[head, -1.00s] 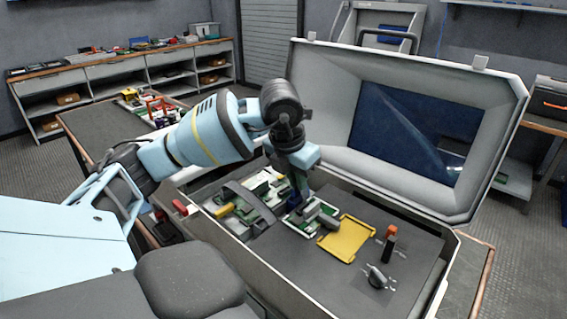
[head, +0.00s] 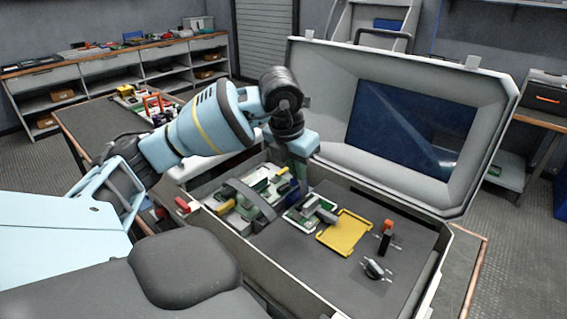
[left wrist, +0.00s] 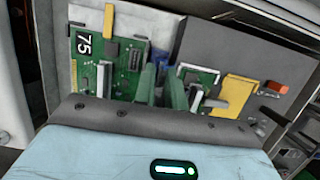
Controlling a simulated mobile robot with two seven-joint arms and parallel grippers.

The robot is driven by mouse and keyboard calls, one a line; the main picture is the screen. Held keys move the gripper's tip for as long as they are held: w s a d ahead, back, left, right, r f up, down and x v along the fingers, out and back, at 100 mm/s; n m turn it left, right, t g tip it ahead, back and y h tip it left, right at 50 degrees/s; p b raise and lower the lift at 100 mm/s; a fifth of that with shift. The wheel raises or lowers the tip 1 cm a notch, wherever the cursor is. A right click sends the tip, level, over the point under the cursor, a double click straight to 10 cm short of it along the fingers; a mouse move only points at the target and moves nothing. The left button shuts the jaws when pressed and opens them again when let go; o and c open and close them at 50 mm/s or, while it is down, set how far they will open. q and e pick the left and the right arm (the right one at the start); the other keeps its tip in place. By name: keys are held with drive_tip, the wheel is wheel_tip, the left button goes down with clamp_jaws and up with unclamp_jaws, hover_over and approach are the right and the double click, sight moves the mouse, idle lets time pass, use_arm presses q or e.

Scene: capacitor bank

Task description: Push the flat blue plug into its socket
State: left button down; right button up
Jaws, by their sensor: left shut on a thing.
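My left gripper (head: 297,186) points down into the open grey case, between a larger circuit board and a smaller one. The flat blue plug (head: 287,189) shows at its fingertips, partly hidden. In the left wrist view the green fingers (left wrist: 163,90) are close together, with blue (left wrist: 145,80) beside and behind them. The larger green board (left wrist: 88,62) has a "75" label; the smaller board (left wrist: 196,76) is to the right of the fingers. I cannot tell which part is the plug's socket. The plug's lower end is hidden. My right gripper is not in view.
A yellow tray (head: 345,232), an orange-topped black part (head: 386,238) and a dark round part (head: 376,268) lie to the right. The raised lid (head: 325,95) stands behind my arm.

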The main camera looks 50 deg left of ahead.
use_arm(q)
drive_tip(key=shift+a, duration=0.15)
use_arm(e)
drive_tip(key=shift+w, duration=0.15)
use_arm(q)
drive_tip(key=shift+a, duration=0.3)
drive_tip(key=shift+s+a, duration=0.15)
drive_tip(key=shift+a, duration=0.75)
drive_tip(key=shift+s+a, duration=0.1)
drive_tip(key=shift+a, duration=0.55)
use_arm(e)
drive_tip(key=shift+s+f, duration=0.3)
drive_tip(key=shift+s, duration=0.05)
use_arm(q)
drive_tip(key=shift+f+b, duration=0.5)
drive_tip(key=shift+f, duration=0.35)
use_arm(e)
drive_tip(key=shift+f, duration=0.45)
use_arm(q)
drive_tip(key=shift+f, duration=0.1)
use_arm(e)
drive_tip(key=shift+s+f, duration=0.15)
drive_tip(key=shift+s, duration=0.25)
use_arm(q)
drive_tip(key=shift+f, duration=0.3)
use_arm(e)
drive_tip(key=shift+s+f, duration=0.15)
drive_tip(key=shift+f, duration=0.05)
